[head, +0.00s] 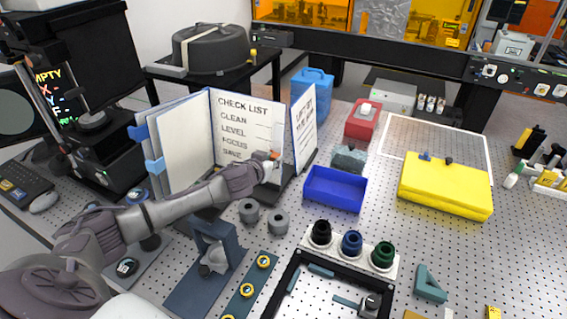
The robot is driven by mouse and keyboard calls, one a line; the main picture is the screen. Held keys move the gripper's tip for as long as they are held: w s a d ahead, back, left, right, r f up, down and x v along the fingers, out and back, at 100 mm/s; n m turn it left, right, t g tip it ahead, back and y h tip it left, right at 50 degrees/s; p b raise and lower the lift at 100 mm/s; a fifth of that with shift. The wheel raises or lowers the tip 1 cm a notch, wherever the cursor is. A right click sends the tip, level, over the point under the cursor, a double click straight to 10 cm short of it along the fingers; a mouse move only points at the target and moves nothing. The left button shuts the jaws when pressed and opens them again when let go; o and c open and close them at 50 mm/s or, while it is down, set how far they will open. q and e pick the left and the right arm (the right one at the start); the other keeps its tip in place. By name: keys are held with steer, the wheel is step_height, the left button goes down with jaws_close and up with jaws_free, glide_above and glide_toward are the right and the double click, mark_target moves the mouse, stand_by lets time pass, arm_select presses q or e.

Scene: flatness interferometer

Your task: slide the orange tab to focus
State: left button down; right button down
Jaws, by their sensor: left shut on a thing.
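A checklist board (240,125) stands open like a book in the middle left and reads CLEAN, LEVEL, FOCUS, SAVE. A small orange tab (275,155) shows at its lower right, just right of the word SAVE. My left gripper (271,164) reaches in from the left across the front of the board and is shut on the orange tab. The fingers and wrist hide most of the tab and the board's lower edge. My right gripper is not in view.
A blue bin (335,189) and a white panel with lettering (304,130) stand right of the gripper. Two grey cylinders (249,211) stand below it. A yellow case (445,185) lies further right.

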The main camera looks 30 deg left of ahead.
arm_select(q)
steer(key=shift+a+f, duration=0.15)
steer(key=shift+f, duration=0.2)
steer(key=c, duration=1.2)
jaws_free()
steer(key=shift+o, duration=1.2)
steer(key=v, duration=0.7)
steer(key=shift+s, duration=0.25)
steer(key=shift+r, duration=0.15)
